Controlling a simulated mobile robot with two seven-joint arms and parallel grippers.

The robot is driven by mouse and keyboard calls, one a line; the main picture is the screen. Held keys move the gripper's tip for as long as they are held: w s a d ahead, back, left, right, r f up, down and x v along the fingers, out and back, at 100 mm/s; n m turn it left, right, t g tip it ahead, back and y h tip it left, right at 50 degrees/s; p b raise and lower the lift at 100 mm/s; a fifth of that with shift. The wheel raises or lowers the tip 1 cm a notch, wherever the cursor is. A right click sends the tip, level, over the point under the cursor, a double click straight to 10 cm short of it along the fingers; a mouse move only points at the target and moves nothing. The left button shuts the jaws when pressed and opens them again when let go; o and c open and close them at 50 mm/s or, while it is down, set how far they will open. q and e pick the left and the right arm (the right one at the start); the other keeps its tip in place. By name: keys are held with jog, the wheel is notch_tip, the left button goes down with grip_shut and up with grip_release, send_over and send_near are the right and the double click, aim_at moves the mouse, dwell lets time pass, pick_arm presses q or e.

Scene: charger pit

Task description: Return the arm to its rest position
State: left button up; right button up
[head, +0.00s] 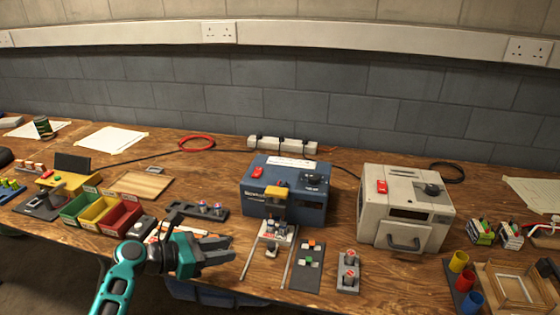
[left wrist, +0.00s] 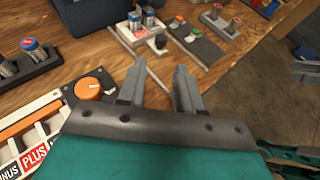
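My left arm, teal and dark grey, comes in from the lower left in the head view. Its left gripper (head: 226,248) is over the front part of the bench, left of the slide rails of the blue charger (head: 300,192). In the left wrist view the two grey fingers of the left gripper (left wrist: 160,88) stand apart with nothing between them, above the wooden bench top. The blue charger's sliding tray (head: 279,234) is out in front and holds batteries. My right gripper is not in the head view.
A white charger (head: 403,212) stands at the right. Green, yellow and red bins (head: 121,219) are at the left. A dark battery rack (head: 196,209), a button panel (head: 307,262) and a grey battery holder (head: 348,274) stand near the gripper. Coloured cups (head: 458,262) are at the far right.

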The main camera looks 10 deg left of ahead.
pick_arm(q)
jog(key=s+d+f+m+g+y, duration=0.2)
jog(key=s+f+m, duration=0.1)
jog(key=s+m, duration=0.35)
jog(key=s+d+f+m+g+y, duration=0.2)
jog(key=s+m, duration=0.4)
jog(key=m, duration=0.1)
jog(key=s+a+r+m+g+y, duration=0.1)
jog(key=s+r+m+y, duration=0.15)
jog(key=s+m, duration=0.45)
jog(key=s+r+m+y, duration=0.2)
jog(key=s+m+y, duration=0.1)
jog(key=s+m, duration=0.45)
jog(key=w+d+f+m+t+h, duration=0.1)
jog(key=w+d+f+t, duration=0.1)
jog(key=w+f+t, duration=0.4)
jog(key=shift+w+d+f+t+h, duration=0.35)
jog(key=shift+w+f, duration=0.45)
jog(key=shift+f, duration=0.6)
